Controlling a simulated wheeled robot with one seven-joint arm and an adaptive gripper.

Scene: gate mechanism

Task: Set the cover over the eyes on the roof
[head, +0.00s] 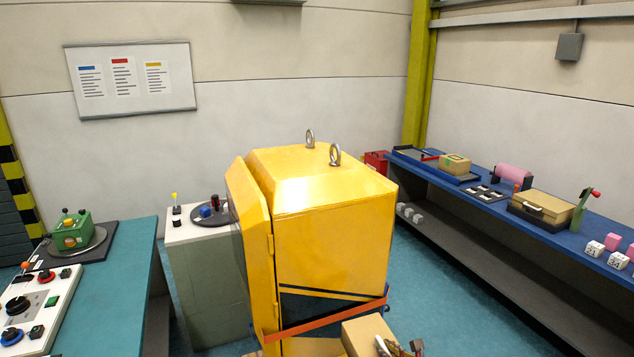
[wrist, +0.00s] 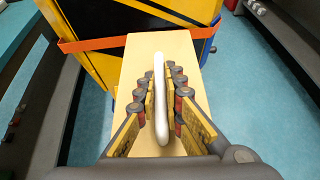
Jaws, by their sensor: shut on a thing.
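The yellow cabinet's roof (head: 320,179) carries two metal lifting eyes, one at the back (head: 310,139) and one nearer the right edge (head: 335,155). Both eyes stand bare. A tan box-like piece, which looks like the cover (head: 368,336), shows low in front of the cabinet, below roof height; it also fills the middle of the wrist view (wrist: 135,65). A white upright bar (wrist: 159,100) runs along its top like a handle. My gripper (head: 398,349) has its fingers closed on both sides of this bar. The cover's underside is hidden.
The cabinet's door (head: 250,250) juts out on the left. An orange strap (head: 330,324) crosses the cabinet's front. A blue bench (head: 480,200) with boxes stands right, a teal table (head: 120,290) left. The space above the roof is clear.

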